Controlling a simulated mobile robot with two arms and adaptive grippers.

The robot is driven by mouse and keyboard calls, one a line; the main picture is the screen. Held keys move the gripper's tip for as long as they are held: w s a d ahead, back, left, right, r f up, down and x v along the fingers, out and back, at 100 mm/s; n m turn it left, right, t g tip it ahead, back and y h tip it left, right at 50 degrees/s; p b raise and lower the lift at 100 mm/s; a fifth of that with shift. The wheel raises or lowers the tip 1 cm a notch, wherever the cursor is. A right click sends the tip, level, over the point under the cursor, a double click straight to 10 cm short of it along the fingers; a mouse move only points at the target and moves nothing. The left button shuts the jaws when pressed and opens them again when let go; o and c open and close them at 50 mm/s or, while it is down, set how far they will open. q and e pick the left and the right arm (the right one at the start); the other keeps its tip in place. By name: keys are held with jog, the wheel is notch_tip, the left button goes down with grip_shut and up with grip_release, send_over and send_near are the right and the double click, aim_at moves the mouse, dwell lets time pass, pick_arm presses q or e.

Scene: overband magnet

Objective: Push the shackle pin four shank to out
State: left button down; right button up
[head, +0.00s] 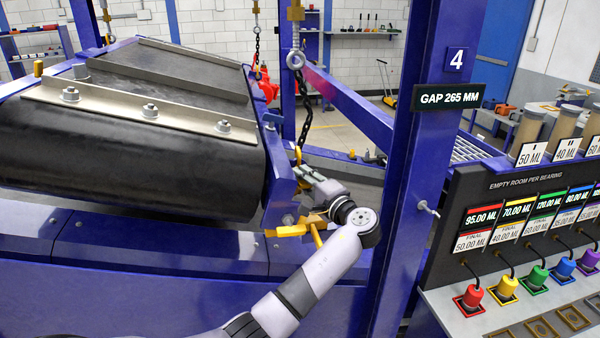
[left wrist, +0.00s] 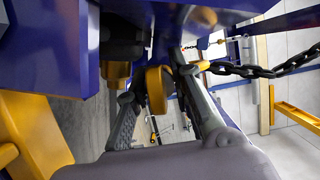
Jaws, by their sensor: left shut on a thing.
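My left gripper (head: 308,180) reaches up to the lower end of a hanging chain (head: 307,115), at the right end of the magnet housing beside the post marked 4 (head: 455,60). In the left wrist view its two fingers (left wrist: 158,98) close around a yellow rounded part (left wrist: 157,90), which looks like the shackle pin's shank. The gripper largely hides the shackle in the head view, so I cannot tell how far the pin sits in or out. The chain (left wrist: 262,71) also shows in the left wrist view. My right gripper is not in view.
The black magnet belt (head: 130,150) with bolted bars lies left of the gripper. A yellow bracket (head: 290,231) sits just below it. The blue post (head: 420,170) with a "GAP 265 MM" sign stands close right.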

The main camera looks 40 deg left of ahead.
aim_at(306, 187)
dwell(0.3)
pick_arm(q)
jog(key=shift+s+d+f, duration=0.1)
jog(key=shift+d, duration=0.05)
jog(key=shift+s+d+p, duration=0.4)
jog(key=shift+s+d, duration=0.1)
jog(key=shift+d, duration=0.15)
jog(key=shift+s+d, duration=0.4)
jog(key=shift+s, duration=0.05)
jog(key=shift+s+d+p, duration=0.3)
jog(key=shift+d+p, duration=0.05)
jog(key=shift+d, duration=0.15)
jog(key=shift+s+d+p, duration=0.55)
jog(key=shift+s+d, duration=0.6)
jog(key=shift+d, duration=0.05)
jog(key=c, duration=1.3)
grip_release()
jog(key=shift+c, duration=0.2)
